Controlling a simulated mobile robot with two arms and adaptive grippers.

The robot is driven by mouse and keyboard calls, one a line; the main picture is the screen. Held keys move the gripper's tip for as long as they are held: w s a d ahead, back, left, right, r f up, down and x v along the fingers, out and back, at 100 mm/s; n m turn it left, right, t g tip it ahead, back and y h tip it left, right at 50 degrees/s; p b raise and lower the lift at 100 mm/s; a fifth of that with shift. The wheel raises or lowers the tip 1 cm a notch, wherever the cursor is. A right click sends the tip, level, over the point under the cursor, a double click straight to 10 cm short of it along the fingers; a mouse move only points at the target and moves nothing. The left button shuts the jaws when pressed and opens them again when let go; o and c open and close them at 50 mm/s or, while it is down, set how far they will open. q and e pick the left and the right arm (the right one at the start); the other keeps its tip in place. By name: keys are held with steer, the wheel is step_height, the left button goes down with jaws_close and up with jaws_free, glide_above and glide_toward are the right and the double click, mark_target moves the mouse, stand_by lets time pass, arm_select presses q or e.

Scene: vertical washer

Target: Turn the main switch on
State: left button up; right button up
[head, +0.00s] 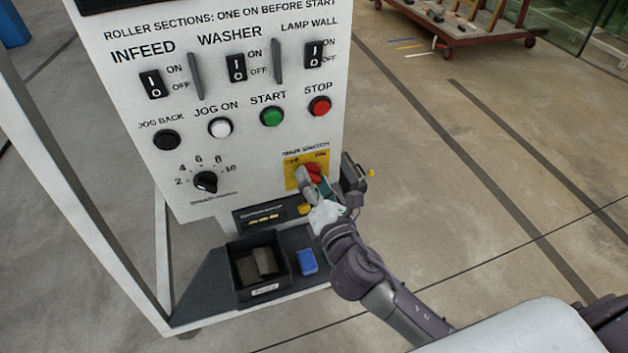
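The main switch is a red rotary knob (313,171) on a yellow plate (291,169) at the lower right of the white control panel. Its label above is small and partly legible. My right gripper (311,181) comes up from the lower right and is at the knob, its fingers overlapping the knob's lower part. The fingers hide part of the knob and plate, so I cannot tell whether they are closed on it or which way the knob points. My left gripper is not in view.
The panel (245,150) also carries three black rocker switches, a black, white, green and red button (320,106), and a dial (205,181). Below, a shelf holds a black bin (258,268) and a blue block (307,262). A cart (455,25) stands far off; floor to the right is clear.

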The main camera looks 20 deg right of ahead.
steer(key=c, duration=0.5)
steer(key=shift+m, duration=0.3)
steer(key=m, duration=0.2)
steer(key=shift+f+m+b, duration=0.1)
steer(key=shift+m+b, duration=0.2)
steer(key=shift+m, duration=0.1)
steer(key=m, duration=0.4)
steer(key=shift+m, duration=0.3)
steer(key=m, duration=0.5)
steer(key=shift+m, duration=2.5)
